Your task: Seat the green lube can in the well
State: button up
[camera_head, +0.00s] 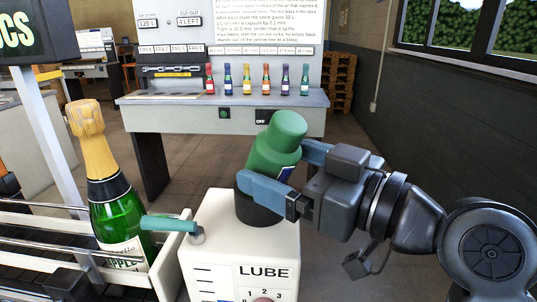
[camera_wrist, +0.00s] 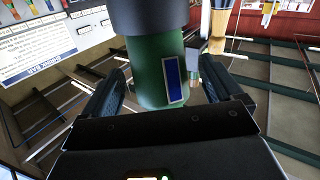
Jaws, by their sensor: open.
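The green lube can (camera_head: 273,155) has a rounded green cap and a blue label patch. It stands over a black collar (camera_head: 257,210) on top of the white LUBE box (camera_head: 222,238), with its top leaning to the right. I cannot tell how deep its lower end sits in the well. My gripper (camera_head: 272,165) is open, with one blue finger on the near side of the can and one on the far side. In the wrist view the can (camera_wrist: 158,72) stands between the spread fingers (camera_wrist: 160,88), with visible gaps on both sides.
A green bottle with gold foil (camera_head: 118,205) stands in a rail rack left of the box. A teal lever (camera_head: 168,223) juts left from the box top. A grey bench (camera_head: 175,115) with several small coloured bottles stands behind. Open floor lies at the right.

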jog(key=shift+x, duration=1.2)
jog(key=shift+c, duration=0.4)
jog(key=c, duration=1.2)
jog(key=shift+c, duration=1.1)
jog(key=shift+r, duration=0.15)
